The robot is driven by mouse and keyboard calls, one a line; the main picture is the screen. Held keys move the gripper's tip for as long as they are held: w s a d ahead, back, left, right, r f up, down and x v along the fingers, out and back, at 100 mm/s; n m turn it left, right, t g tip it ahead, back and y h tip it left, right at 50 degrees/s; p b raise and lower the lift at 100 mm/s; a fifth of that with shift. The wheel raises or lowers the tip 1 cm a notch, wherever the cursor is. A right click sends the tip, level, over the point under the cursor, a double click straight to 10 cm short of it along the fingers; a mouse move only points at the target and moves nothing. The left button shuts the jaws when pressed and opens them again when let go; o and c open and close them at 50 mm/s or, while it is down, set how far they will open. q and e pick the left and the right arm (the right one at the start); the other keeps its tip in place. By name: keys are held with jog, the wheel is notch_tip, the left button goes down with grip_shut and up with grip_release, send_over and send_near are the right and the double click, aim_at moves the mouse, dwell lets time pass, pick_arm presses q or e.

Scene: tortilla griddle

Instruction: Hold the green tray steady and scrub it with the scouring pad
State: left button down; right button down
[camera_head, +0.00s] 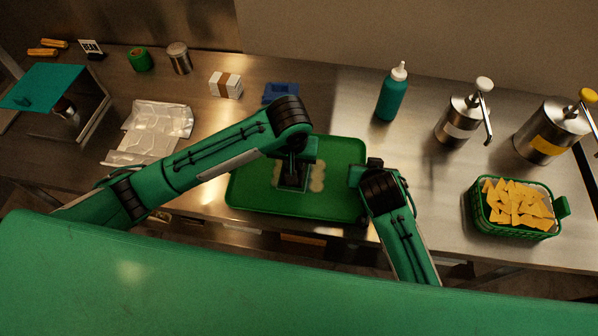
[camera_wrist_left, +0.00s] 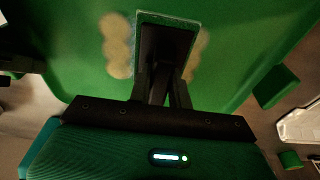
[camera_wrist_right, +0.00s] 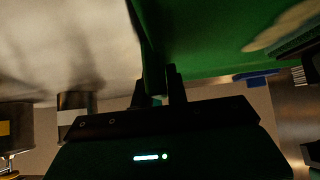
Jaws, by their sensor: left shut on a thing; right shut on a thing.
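The green tray (camera_head: 250,197) lies flat on the steel counter, with pale yellowish stains (camera_head: 317,177) near its middle. My left gripper (camera_head: 291,172) is over the tray and shut on the dark scouring pad (camera_wrist_left: 178,19). In the left wrist view the pad lies over the stained area, with pale stains (camera_wrist_left: 117,45) showing on both sides of it; what is under it is hidden. My right gripper (camera_head: 361,175) is at the tray's right edge. In the right wrist view its fingers (camera_wrist_right: 160,85) are shut on the tray's rim (camera_wrist_right: 150,50).
A teal squeeze bottle (camera_head: 392,94) and two steel pump dispensers (camera_head: 459,122) stand behind and right. A green basket of chips (camera_head: 515,207) is at the right. Clear plastic packaging (camera_head: 155,130) lies left; a blue item (camera_head: 281,92) and a banded white stack (camera_head: 226,85) sit behind the tray.

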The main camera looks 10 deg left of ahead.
pick_arm(q)
jog(key=shift+a, duration=1.2)
jog(key=shift+d, duration=0.1)
jog(key=shift+d+f, duration=0.2)
jog(key=shift+d, duration=2.25)
jog(key=shift+a, duration=0.1)
jog(key=shift+s+a, duration=0.15)
jog(key=shift+a, duration=2.3)
jog(key=shift+d+r, duration=0.15)
jog(key=shift+d, duration=1.15)
jog(key=shift+d+r, duration=0.1)
jog(key=shift+d, duration=1.2)
